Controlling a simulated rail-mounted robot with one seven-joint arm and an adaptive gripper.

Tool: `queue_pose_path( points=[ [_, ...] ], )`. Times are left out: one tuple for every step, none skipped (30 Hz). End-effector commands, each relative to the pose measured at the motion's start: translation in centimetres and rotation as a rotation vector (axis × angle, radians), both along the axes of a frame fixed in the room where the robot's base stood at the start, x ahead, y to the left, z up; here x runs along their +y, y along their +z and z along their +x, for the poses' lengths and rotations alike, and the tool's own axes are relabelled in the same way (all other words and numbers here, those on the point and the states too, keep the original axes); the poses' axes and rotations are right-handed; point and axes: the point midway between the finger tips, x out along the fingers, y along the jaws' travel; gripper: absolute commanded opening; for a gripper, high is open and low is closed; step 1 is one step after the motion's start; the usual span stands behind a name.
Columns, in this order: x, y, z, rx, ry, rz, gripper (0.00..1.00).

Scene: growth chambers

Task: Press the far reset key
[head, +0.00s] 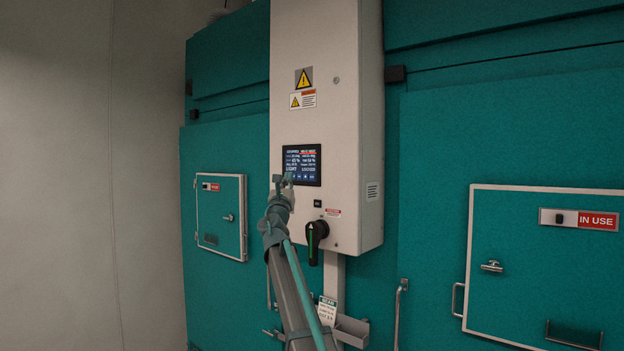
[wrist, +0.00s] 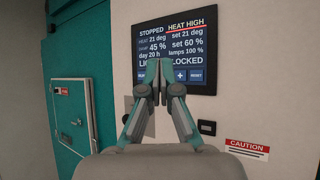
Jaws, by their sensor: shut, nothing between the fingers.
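A dark display panel (wrist: 176,45) on the white control box reads STOPPED, HEAT HIGH and a partly covered word ending in LOCKED; it also shows in the head view (head: 302,163). The reset key (wrist: 196,75) is a small blue key at the right end of the panel's bottom row. My gripper (wrist: 161,80) is shut and empty, its fingertips in front of the row's left and middle part, left of the reset key. It covers some keys. In the head view, my gripper (head: 284,181) is at the panel's lower left; I cannot tell whether it touches.
The white control box (head: 325,110) stands out from the teal chamber wall. Below the display are a small black switch (wrist: 207,127), a caution label (wrist: 247,149) and a black rotary handle (head: 315,238). Small hatches marked IN USE (head: 221,215) (head: 545,265) flank it.

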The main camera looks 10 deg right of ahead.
Motion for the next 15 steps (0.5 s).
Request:
queue_pose_path(
  points=[
    [0.0, 0.0, 0.0, 0.000, 0.001, 0.001, 0.00],
    [0.0, 0.0, 0.0, 0.000, 0.000, 0.001, 0.00],
    [0.0, 0.0, 0.0, -0.001, 0.000, 0.002, 0.00],
    [0.0, 0.0, 0.0, 0.000, 0.000, 0.002, 0.00],
    [-0.1, -0.1, 0.0, 0.000, 0.000, 0.002, 0.00],
    [-0.1, -0.1, 0.1, 0.000, 0.000, 0.002, 0.00],
    [-0.2, -0.1, 0.1, 0.000, 0.000, 0.002, 0.00],
    [-0.2, -0.1, 0.2, 0.000, 0.000, 0.002, 0.00],
    [-0.3, -0.1, 0.3, 0.000, 0.000, 0.002, 0.00],
    [-0.5, -0.1, 0.4, 0.000, 0.000, 0.002, 0.00],
    [-0.6, -0.1, 0.5, 0.000, 0.000, 0.002, 0.00],
    [-0.8, -0.1, 0.7, 0.000, 0.000, 0.002, 0.00],
    [-0.9, -0.1, 0.9, 0.000, 0.000, 0.002, 0.00],
    [-1.1, -0.1, 1.1, 0.000, 0.001, 0.003, 0.00],
    [-1.4, -0.1, 1.3, 0.000, 0.001, 0.003, 0.00]
  ],
)
